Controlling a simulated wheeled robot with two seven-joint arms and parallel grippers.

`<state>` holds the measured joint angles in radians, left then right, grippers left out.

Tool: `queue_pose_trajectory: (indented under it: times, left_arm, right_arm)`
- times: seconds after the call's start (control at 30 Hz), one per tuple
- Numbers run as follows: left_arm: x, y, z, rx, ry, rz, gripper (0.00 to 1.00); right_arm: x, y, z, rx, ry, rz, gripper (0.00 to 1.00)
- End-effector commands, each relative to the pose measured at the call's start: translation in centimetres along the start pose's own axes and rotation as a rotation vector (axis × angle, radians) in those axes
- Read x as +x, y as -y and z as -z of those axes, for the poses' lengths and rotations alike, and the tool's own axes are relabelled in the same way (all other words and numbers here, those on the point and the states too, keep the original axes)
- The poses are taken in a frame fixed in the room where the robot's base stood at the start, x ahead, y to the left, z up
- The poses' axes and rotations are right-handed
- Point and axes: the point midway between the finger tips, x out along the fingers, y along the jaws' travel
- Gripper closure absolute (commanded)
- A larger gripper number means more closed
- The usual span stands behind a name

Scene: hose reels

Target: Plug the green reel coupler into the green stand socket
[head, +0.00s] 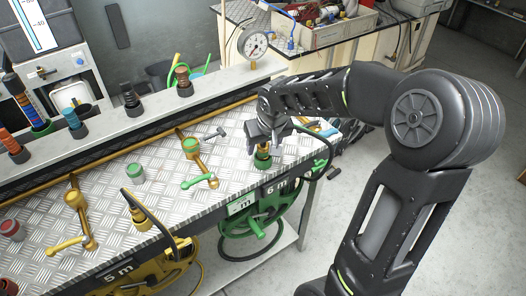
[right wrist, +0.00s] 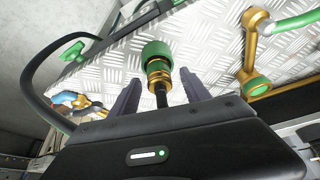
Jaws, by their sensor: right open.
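The green reel coupler (right wrist: 157,51) has a green collar over a brass body on a black hose end. In the head view the coupler (head: 263,159) stands at the bench's right end, by the green reel (head: 262,222). My right gripper (right wrist: 160,77) is open, with one finger on each side of the coupler's brass part and hose; I cannot tell whether they touch. In the head view the right gripper (head: 272,141) comes from above and partly hides the coupler. The green stand socket (head: 191,146) is a green-ringed brass pipe with a green lever, left of the gripper; its ring also shows in the right wrist view (right wrist: 257,86).
A yellow stand (head: 75,199) and a green cup-like piece (head: 135,173) are further left on the tread-plate bench. A pressure gauge (head: 254,44) stands behind. Bare plate lies between coupler and green stand.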

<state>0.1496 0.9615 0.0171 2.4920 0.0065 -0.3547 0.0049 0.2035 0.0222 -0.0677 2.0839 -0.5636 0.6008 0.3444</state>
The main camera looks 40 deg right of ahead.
Motion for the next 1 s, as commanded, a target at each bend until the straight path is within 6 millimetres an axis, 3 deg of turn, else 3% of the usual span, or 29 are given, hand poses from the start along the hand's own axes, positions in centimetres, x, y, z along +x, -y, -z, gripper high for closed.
queue_pose_trajectory:
  times: [0.3, 1.0]
  left_arm:
    - [0.0, -0.01, 0.0, 0.0, 0.0, 0.0, 0.64]
    - [-0.01, -0.01, 0.01, 0.0, 0.0, 0.0, 0.64]
  right_arm:
    - [-0.03, 0.0, 0.01, 0.0, 0.0, 0.0, 0.46]
    - [-0.03, 0.01, 0.01, 0.0, 0.0, 0.0, 1.0]
